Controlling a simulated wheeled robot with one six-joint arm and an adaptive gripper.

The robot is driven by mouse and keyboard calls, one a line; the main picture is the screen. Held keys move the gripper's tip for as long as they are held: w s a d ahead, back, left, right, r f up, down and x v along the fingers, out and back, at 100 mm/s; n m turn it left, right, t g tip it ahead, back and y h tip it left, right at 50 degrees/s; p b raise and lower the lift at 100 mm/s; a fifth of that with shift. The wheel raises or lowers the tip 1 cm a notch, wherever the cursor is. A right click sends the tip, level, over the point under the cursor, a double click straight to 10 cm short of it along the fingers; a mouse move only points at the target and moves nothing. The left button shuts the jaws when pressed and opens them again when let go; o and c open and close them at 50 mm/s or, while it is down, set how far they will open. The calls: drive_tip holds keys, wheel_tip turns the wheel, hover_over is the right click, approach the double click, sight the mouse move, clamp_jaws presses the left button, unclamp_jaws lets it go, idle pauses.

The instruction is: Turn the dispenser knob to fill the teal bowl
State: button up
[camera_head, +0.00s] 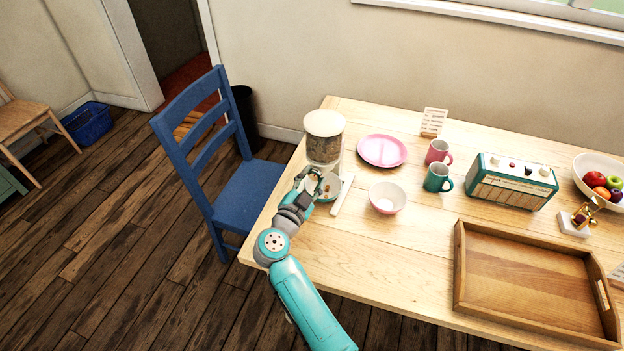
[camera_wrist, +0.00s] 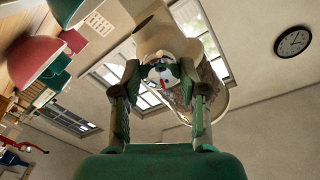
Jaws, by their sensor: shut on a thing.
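The dispenser (camera_head: 323,145) stands near the left end of the table, with a pale lid and a speckled body. My gripper (camera_head: 314,183) reaches to its lower front. In the wrist view, my gripper (camera_wrist: 163,80) is shut on the dispenser knob (camera_wrist: 160,71), a pale piece with a red mark between the fingers. The teal bowl (camera_head: 331,194) sits low at the dispenser, partly hidden by my gripper. A teal curved surface, probably that bowl, shows in the wrist view (camera_wrist: 67,10). Its contents and the outlet are hidden.
A pale strip (camera_head: 342,194) and a pink bowl (camera_head: 388,197) lie to the right. A pink plate (camera_head: 382,150), pink mug (camera_head: 438,152), teal mug (camera_head: 437,178), radio (camera_head: 512,182) and wooden tray (camera_head: 525,285) are further right. A blue chair (camera_head: 215,165) stands left.

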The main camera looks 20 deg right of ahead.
drive_tip(key=shift+m, duration=0.4)
drive_tip(key=o, duration=1.1)
drive_tip(key=shift+o, duration=0.2)
drive_tip(key=shift+s+a, duration=0.1)
drive_tip(key=v, duration=1.1)
drive_tip(key=shift+s+a, duration=0.25)
drive_tip(key=shift+s, duration=0.05)
